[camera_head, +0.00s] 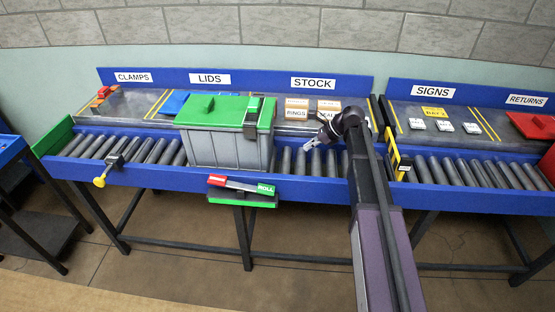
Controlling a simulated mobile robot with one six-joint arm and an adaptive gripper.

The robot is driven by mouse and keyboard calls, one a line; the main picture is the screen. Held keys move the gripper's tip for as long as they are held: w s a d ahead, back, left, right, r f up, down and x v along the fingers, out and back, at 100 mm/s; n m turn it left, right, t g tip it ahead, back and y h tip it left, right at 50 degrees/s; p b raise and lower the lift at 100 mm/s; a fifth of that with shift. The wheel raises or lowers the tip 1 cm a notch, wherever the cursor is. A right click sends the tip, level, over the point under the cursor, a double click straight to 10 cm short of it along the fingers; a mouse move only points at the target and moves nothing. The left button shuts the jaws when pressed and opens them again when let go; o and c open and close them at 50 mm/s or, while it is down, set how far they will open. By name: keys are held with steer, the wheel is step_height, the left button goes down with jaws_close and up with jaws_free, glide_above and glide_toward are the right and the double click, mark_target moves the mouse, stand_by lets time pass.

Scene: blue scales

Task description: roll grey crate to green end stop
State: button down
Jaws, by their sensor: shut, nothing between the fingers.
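The grey crate (228,150) stands upright on the roller conveyor, left of the middle of the view. A green lid (210,112) covers its top. The green end stop (52,137) is at the far left end of the conveyor. Several bare rollers (123,148) lie between the crate and the end stop. My gripper (308,146) is over the rollers to the right of the crate, apart from it. It is shut and holds nothing. My arm comes up from the lower right.
A stop lever with a yellow knob (100,182) sits on the front rail, left of the crate. A red and green ROLL switch (242,188) is on the front below the crate. A yellow gate (393,154) stands right of my arm. Boxes (297,109) lie on the STOCK shelf behind.

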mark_target(277, 164)
steer(key=shift+f, duration=0.1)
steer(key=shift+a+f+b, duration=0.45)
steer(key=shift+f+b, duration=0.05)
steer(key=shift+b, duration=0.15)
steer(key=b+x, duration=0.6)
steer(key=x, duration=0.3)
steer(key=shift+a+r, duration=0.15)
steer(key=shift+a, duration=0.4)
steer(key=shift+a+r, duration=0.15)
steer(key=shift+a, duration=1.15)
steer(key=shift+w, duration=0.15)
